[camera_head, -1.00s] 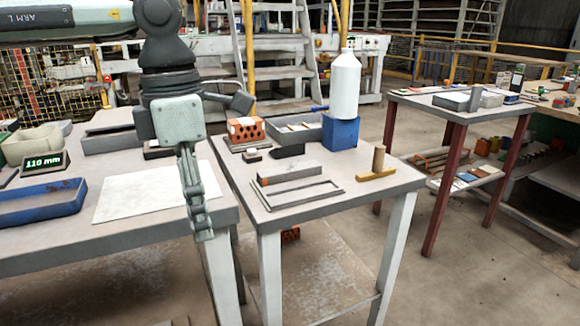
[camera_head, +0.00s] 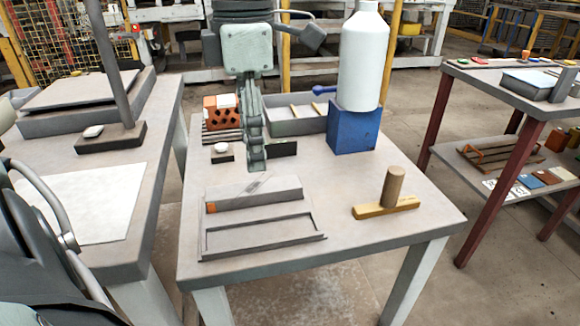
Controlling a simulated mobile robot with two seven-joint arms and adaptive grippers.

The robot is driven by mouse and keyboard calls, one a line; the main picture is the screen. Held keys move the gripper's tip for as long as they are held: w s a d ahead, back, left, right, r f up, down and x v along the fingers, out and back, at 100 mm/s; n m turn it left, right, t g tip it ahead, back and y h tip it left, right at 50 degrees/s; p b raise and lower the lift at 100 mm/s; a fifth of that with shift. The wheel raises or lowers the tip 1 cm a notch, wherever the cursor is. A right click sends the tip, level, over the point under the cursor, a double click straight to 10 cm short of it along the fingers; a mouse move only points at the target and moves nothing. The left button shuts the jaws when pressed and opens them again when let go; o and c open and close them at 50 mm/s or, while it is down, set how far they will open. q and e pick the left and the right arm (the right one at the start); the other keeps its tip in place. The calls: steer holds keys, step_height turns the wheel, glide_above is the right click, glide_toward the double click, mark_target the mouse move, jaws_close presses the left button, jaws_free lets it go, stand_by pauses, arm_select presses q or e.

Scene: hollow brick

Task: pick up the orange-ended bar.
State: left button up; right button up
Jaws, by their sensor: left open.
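The grey bar (camera_head: 255,195) with an orange patch at its left end (camera_head: 211,208) lies on the grey table (camera_head: 330,225), just behind an empty rectangular frame (camera_head: 260,237). My left gripper (camera_head: 256,160) hangs down above the table, just behind and above the middle of the bar in the picture. It is seen nearly edge-on, with its jaws open and nothing visible between them. I cannot tell the height between the fingertips and the bar. My right gripper is out of view.
Behind the gripper are a hollow orange brick (camera_head: 219,117), a grey tray (camera_head: 296,125) and a white bottle (camera_head: 360,60) on a blue block (camera_head: 352,130). A wooden peg on a yellow base (camera_head: 390,205) stands to the right. The table between bar and peg is clear.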

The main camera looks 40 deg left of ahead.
mark_target(262, 185)
arm_select(q)
steer(key=shift+w, duration=0.35)
steer(key=shift+f, duration=0.35)
step_height(262, 185, down, 7)
steer(key=shift+w+d, duration=0.1)
steer(key=shift+d, duration=0.05)
jaws_close()
